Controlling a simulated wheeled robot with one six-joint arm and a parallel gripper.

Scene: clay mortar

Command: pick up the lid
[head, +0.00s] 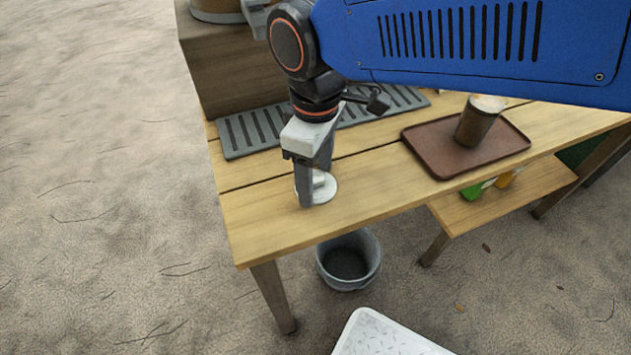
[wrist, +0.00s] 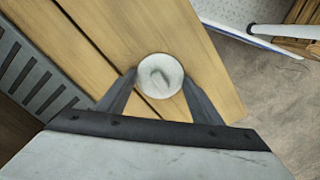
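The lid (head: 326,188) is a small white disc with a raised knob, lying flat on the wooden table (head: 270,226) near its front left corner. It also shows in the wrist view (wrist: 160,76), just beyond and between my fingertips. My gripper (head: 316,190) points down at the lid, with its fingers spread. In the wrist view my gripper (wrist: 160,78) has a wide gap between its fingers, with the lid's near part in the gap. I cannot tell whether either finger touches the lid.
A grey slatted rack (head: 255,130) lies behind my gripper. A brown tray (head: 440,155) with a brown cup (head: 475,122) is to the right. A grey bucket (head: 348,262) stands on the ground below the table's front edge. The tabletop between the lid and tray is clear.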

